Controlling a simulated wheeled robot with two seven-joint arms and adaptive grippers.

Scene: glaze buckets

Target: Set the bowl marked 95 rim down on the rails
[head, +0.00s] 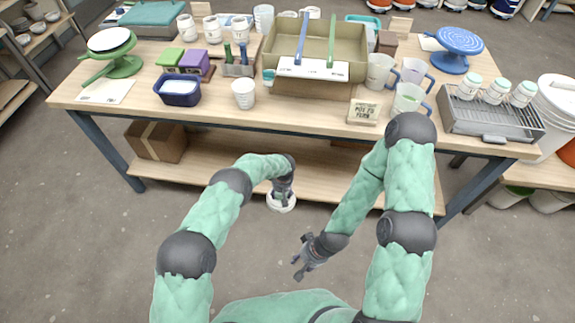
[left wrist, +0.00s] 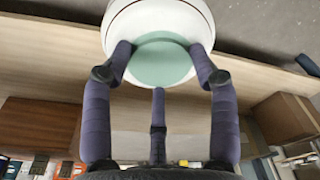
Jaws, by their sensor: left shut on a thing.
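My left gripper (head: 281,190) is shut on a white bowl (head: 282,204), held low in front of the table. In the left wrist view the bowl (left wrist: 196,14) is white with a pale green round face (left wrist: 160,60) towards me, and the fingers close around it. No number is readable on it. My right gripper (head: 299,266) is open and empty, low above the floor.
The tabletop (head: 310,115) is crowded. White pots, a blue tub (head: 177,90) and a green turntable (head: 113,55) stand left of the basin. Jugs (head: 380,72), a blue turntable (head: 456,45) and a rack with white jars (head: 490,115) stand right. The front edge is partly clear.

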